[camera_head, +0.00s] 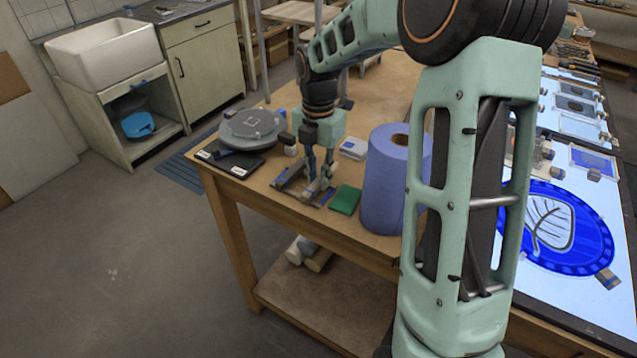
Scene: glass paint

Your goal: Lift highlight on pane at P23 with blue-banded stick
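My gripper (318,180) points down over the left worktable, just above or touching small grey and blue-marked items. Its fingers are small here, and I cannot tell whether they are open or shut on something. A grey holder-like piece with blue marks (288,178) lies just left of the fingers. I cannot single out the blue-banded stick. A round blue painted pane (590,240) with a pale leaf design lies on the bright light table (545,290) at right. My arm hides part of the pane's left side. No P23 label is readable.
A blue paper roll (382,190) stands right of my gripper, with a green pad (345,199) between. A round grey turntable (252,128) and a black tray (230,160) sit left on the wooden table (245,190). Small samples (577,105) line the light table's far part.

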